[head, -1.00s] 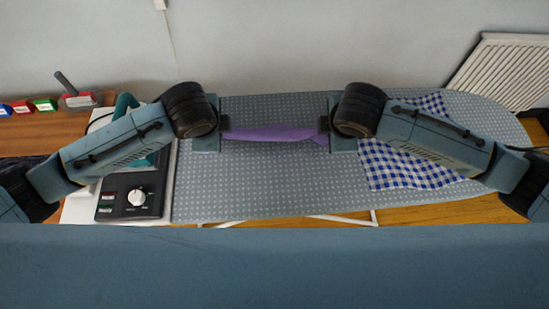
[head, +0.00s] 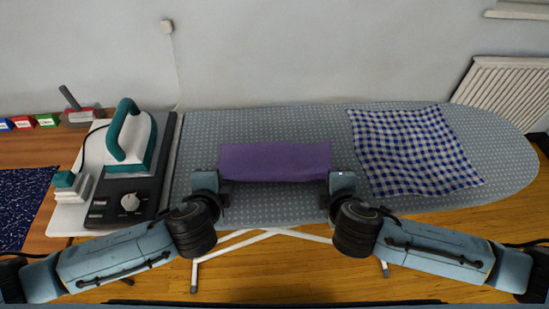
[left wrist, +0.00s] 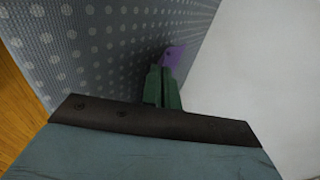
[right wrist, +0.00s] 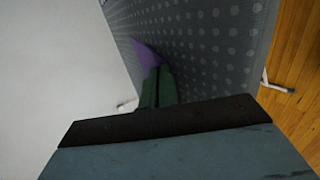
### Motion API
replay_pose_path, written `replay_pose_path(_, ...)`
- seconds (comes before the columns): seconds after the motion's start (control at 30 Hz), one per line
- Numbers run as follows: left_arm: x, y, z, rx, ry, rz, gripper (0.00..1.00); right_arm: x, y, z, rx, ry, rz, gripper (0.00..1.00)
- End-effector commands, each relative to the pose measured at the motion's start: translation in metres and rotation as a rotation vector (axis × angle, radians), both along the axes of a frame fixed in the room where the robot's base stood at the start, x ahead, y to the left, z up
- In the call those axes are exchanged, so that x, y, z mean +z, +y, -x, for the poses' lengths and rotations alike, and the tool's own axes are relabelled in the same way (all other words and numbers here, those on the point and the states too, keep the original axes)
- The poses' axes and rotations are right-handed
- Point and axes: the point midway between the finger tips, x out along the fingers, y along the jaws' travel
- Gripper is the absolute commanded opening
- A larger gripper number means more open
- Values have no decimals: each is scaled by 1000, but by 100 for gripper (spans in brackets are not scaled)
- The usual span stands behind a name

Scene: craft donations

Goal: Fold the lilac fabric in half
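The lilac fabric (head: 275,160) lies as a wide, short strip on the grey dotted ironing board (head: 290,205). My left gripper (head: 224,187) is at its near left corner and my right gripper (head: 332,184) at its near right corner. The near edge runs between them. In the left wrist view the green fingers (left wrist: 163,86) are closed together with a bit of lilac fabric (left wrist: 174,56) at their tips. In the right wrist view the fingers (right wrist: 158,86) are also closed, with lilac fabric (right wrist: 147,55) at their tips. The fabric's underside is hidden.
A blue-and-white checked cloth (head: 412,150) lies right of the fabric. A teal iron (head: 128,140) stands on its base (head: 125,203) at the left. Small coloured boxes (head: 48,120) sit on the wooden table. The board behind the fabric is bare.

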Motion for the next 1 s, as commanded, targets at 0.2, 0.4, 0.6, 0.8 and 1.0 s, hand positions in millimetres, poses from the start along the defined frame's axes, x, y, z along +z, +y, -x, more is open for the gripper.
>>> replay_pose_path(0.2,0,0,0,-1,-3,1,0,0,0,0,1,-4,1,0)
replay_pose_path(0.4,0,0,0,0,-2,1,21,0,0,0,0,-3,0,21)
replay_pose_path(0.6,0,0,0,0,-2,1,40,0,0,0,0,-3,0,40)
replay_pose_path(0.8,2,-1,1,-1,-1,2,40,2,0,1,1,-2,-1,40)
replay_pose_path(1.0,28,-1,12,-1,-3,4,40,28,0,12,1,-3,-2,40)
